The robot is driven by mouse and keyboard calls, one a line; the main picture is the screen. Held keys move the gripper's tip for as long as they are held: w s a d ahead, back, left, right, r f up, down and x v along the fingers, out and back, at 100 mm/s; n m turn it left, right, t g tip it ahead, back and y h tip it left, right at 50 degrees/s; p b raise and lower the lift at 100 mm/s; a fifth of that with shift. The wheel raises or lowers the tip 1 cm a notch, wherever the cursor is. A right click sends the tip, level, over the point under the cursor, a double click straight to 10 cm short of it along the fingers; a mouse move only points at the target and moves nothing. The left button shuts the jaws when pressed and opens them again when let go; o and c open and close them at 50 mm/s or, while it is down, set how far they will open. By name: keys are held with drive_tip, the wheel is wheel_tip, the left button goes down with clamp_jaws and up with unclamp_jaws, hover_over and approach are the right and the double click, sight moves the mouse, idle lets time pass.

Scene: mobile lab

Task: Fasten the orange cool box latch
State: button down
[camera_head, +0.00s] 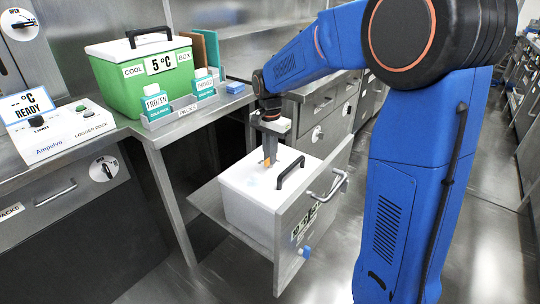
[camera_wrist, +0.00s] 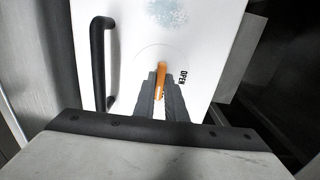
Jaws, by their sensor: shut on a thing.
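The white cool box (camera_head: 247,199) sits in the open drawer, its lid on and a black handle (camera_head: 291,171) on top. The orange latch (camera_wrist: 161,78) is a small lever on the lid, inside a faint round outline. The word OPEN is printed just to its right in the wrist view, and the lever points nearly straight up the picture there. My gripper (camera_wrist: 160,98) reaches down over the lid with its fingers closed around the latch's near end. In the head view my gripper (camera_head: 268,160) hides most of the latch.
The drawer (camera_head: 207,199) stands pulled out, with a bar handle (camera_head: 327,186) and a blue knob on its front. A green cool box (camera_head: 120,85) marked 5 °C stands on the counter behind, beside cold packs (camera_head: 157,102) and a logger dock (camera_head: 61,130).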

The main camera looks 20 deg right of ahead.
idle(0.5)
drive_tip(key=c, duration=1.8)
unclamp_jaws()
wheel_tip(320, 180, up, 17)
drive_tip(key=shift+r, duration=0.2)
drive_tip(key=s+d+f+n+t, duration=0.1)
drive_tip(key=s+d+f+n, duration=0.1)
drive_tip(key=s, duration=0.9)
drive_tip(key=s+d+f+n+t, duration=0.2)
drive_tip(key=s+f+n, duration=0.3)
drive_tip(key=s, duration=0.6)
drive_tip(key=s+d+f+n+t, duration=0.1)
drive_tip(key=s+d+f+n, duration=0.1)
drive_tip(key=s, duration=0.9)
wheel_tip(320, 180, down, 3)
drive_tip(key=shift+d+r+n+t, duration=0.2)
drive_tip(key=shift+d+n+t, duration=0.2)
drive_tip(key=shift+n, duration=0.4)
